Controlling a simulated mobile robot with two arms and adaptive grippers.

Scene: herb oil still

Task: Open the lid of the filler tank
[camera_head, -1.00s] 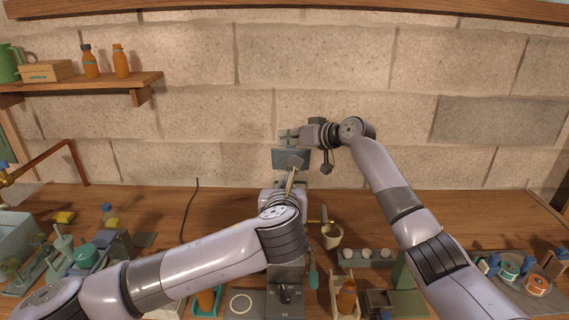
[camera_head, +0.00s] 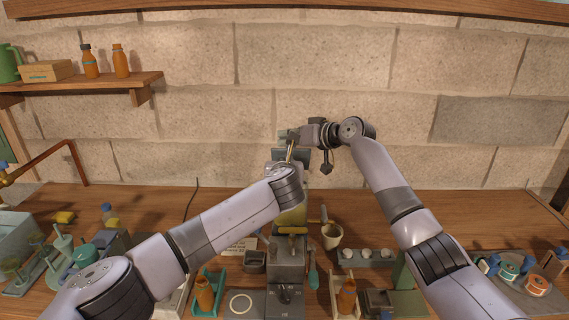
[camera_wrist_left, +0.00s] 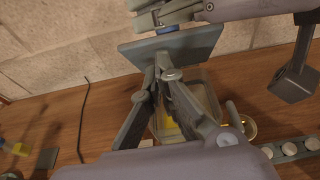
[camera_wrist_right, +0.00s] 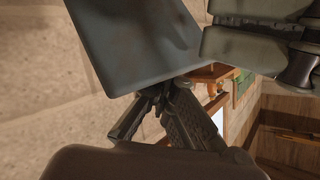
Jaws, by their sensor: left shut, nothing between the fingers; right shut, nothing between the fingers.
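The filler tank (camera_head: 291,214) stands at the middle back of the bench; yellow shows inside its clear body in the left wrist view (camera_wrist_left: 204,97). Its lid (camera_head: 313,157) is a flat grey-blue plate raised above the tank top. The lid also shows in the left wrist view (camera_wrist_left: 180,48) and large in the right wrist view (camera_wrist_right: 135,40). My left gripper (camera_wrist_left: 170,72) is shut and empty, its tips just below the lid's edge; contact is unclear. My right gripper (camera_head: 286,134) is shut and empty beside the lid's upper part. The hinge is hidden.
A cream cup (camera_head: 332,236) stands right of the tank. Brown bottles (camera_head: 205,293) (camera_head: 347,297) stand in holders at the front. A rack with white round pieces (camera_head: 366,255) lies at right. The stone wall is close behind.

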